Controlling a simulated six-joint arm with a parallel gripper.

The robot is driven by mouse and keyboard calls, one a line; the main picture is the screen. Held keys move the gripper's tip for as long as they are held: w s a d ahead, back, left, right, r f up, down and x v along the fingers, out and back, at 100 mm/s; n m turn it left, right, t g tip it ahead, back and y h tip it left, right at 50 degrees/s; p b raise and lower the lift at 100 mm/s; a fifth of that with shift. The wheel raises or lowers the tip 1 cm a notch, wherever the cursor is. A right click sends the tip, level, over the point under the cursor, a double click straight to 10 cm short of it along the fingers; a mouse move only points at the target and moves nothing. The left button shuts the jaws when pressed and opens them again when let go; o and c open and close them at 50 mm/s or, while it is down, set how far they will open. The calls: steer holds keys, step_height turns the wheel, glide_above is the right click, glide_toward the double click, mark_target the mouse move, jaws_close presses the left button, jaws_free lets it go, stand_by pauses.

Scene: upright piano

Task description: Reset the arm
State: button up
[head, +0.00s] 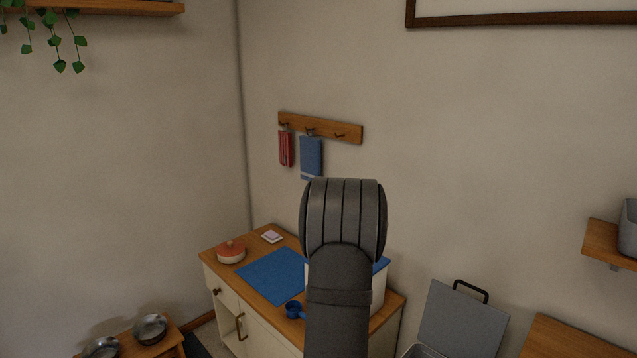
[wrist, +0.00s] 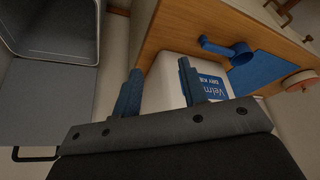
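My gripper (wrist: 158,68) is open in the wrist view, its two blue-grey fingers apart with nothing held between them. A white container (wrist: 162,84) with a blue printed label shows past and between the fingers; I cannot tell how far away it is. In the head view my raised dark arm covers the middle, and my gripper is hidden. Part of the white container (head: 379,289) with a blue top shows behind the arm, on the wooden cabinet top (head: 390,308).
On the cabinet are a blue mat (head: 268,276), a blue scoop (head: 293,310), a red-lidded pot (head: 231,252) and a small pale block (head: 272,237). A grey open-lidded bin (head: 462,320) stands to the right. Towels (head: 311,156) hang from a wall rack. Pans (head: 150,329) sit lower left.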

steer(key=s+a+r+n, duration=0.1)
steer(key=s+a+r, duration=0.1)
steer(key=a, duration=0.3)
steer(key=shift+s+r, duration=0.3)
steer(key=shift+r, duration=0.05)
stand_by(0.4)
stand_by(0.7)
